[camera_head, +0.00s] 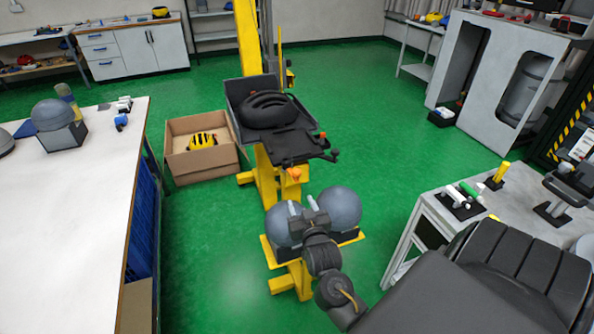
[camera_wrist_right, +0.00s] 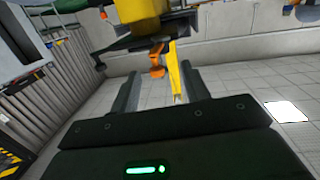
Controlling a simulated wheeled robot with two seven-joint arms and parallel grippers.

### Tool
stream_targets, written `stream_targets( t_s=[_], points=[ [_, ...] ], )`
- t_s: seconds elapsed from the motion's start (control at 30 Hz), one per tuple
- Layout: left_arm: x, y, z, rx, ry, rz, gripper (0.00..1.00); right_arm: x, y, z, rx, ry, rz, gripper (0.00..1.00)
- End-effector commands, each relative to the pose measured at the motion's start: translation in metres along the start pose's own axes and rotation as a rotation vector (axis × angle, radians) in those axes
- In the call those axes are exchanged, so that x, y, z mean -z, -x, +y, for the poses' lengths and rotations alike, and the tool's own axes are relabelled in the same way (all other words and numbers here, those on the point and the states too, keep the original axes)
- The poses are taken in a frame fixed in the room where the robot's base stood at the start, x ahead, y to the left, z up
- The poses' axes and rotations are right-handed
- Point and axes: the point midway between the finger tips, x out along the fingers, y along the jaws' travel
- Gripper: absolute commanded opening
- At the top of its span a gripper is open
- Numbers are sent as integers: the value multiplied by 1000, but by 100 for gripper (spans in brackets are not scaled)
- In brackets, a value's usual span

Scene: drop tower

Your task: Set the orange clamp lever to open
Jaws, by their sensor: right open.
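The drop tower's yellow post (camera_head: 249,40) carries a dark tray with a black helmet (camera_head: 268,108). A small orange part (camera_head: 294,174), which looks like the clamp lever, sits below the tray's front edge. An orange lever also shows in the right wrist view (camera_wrist_right: 157,60), hanging below a dark plate between and beyond the fingertips. My right gripper (camera_head: 303,204) is open and empty, below and short of the orange part, apart from it. Its two fingers (camera_wrist_right: 160,85) show in the wrist view. Another small orange tip (camera_head: 322,135) is at the tray's right. My left gripper is not in view.
Two grey domes (camera_head: 340,206) sit on the yellow base close around my right gripper. A cardboard box (camera_head: 187,163) with a yellow helmet stands left of the tower. A white table (camera_head: 85,200) is at left and a bench (camera_head: 430,205) at right. Green floor between is clear.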

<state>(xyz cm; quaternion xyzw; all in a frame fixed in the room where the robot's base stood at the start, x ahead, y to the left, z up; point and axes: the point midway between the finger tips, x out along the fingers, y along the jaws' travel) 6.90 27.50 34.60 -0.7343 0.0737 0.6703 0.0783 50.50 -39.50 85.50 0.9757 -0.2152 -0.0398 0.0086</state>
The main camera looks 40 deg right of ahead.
Motion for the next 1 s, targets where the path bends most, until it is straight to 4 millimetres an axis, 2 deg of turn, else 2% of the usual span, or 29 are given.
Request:
stream_targets(
  t_s=[0.03,0.1,0.2,0.37,0.47,0.8,1.0],
  points=[
    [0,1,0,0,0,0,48,19,1,5,-14,-16,33,46],
    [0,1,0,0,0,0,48,33,3,10,-27,-29,60,46],
    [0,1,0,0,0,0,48,41,4,13,-35,-36,74,46],
    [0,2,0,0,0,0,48,42,-2,13,-34,-35,75,46],
    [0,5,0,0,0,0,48,44,-14,13,-33,-33,76,46],
    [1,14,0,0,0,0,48,48,-76,15,-33,-33,75,46],
    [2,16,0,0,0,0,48,48,-98,16,-33,-34,74,46]
  ],
)
